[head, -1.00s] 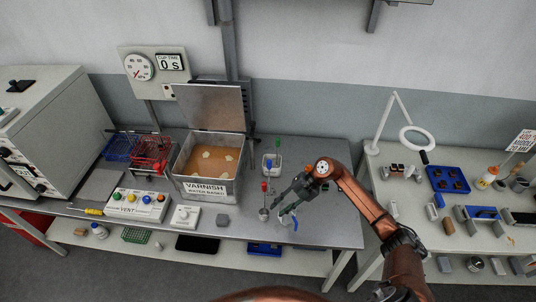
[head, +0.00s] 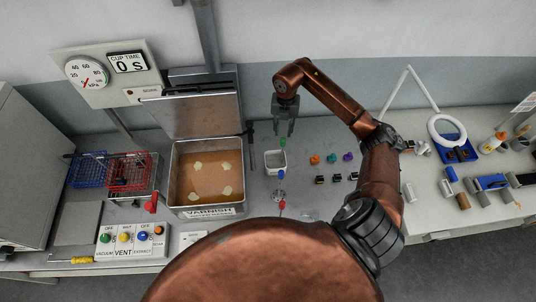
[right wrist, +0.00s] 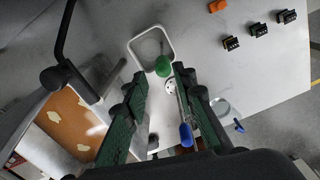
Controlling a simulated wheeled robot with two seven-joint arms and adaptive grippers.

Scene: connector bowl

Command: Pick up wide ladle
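Upright tools with coloured handle ends stand around a white square basin (head: 275,161). One has a green end (head: 283,142), one a blue end (head: 281,175), one a red end (head: 282,205). I cannot tell which is the wide ladle. My right gripper (head: 284,132) is open and empty, pointing down above the basin's back side. In the right wrist view its fingers (right wrist: 156,100) are spread, with the green end (right wrist: 163,66), a pale perforated disc (right wrist: 171,87) and the blue end (right wrist: 186,135) showing below, between or beside them. My left gripper is not in view.
A metal varnish tank (head: 207,211) with a raised lid (head: 200,112) stands left of the basin. Several coloured connectors (head: 332,158) lie to the right. A clear round vessel (right wrist: 221,107) shows at right in the wrist view. A ring lamp (head: 447,130) stands far right.

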